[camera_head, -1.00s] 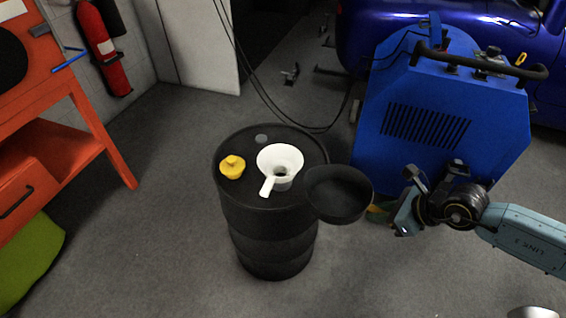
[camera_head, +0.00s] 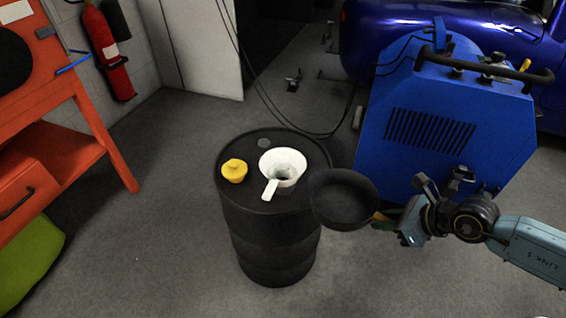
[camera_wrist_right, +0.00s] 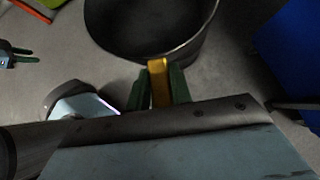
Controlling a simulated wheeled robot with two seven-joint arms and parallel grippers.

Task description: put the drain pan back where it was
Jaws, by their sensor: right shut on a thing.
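The drain pan (camera_head: 344,199) is a round, dark, open pan with a yellow handle (camera_wrist_right: 159,84). In the head view it is held in the air just right of the black drum and overlaps the drum's right edge in the picture. My right gripper (camera_head: 385,219) is shut on the handle. In the right wrist view the gripper's green fingers (camera_wrist_right: 160,88) stand on both sides of the handle, and the pan (camera_wrist_right: 150,40) extends beyond them. The inside of the pan looks dark; I cannot tell if it holds liquid. In the right wrist view another gripper (camera_wrist_right: 22,54) shows at the left edge, apparently my left one.
A black drum (camera_head: 270,235) carries a white funnel (camera_head: 281,164) and a yellow cap (camera_head: 234,170). A blue machine (camera_head: 430,130) stands behind my right arm. An orange workbench (camera_head: 60,130) is at the left. The grey floor in front is clear.

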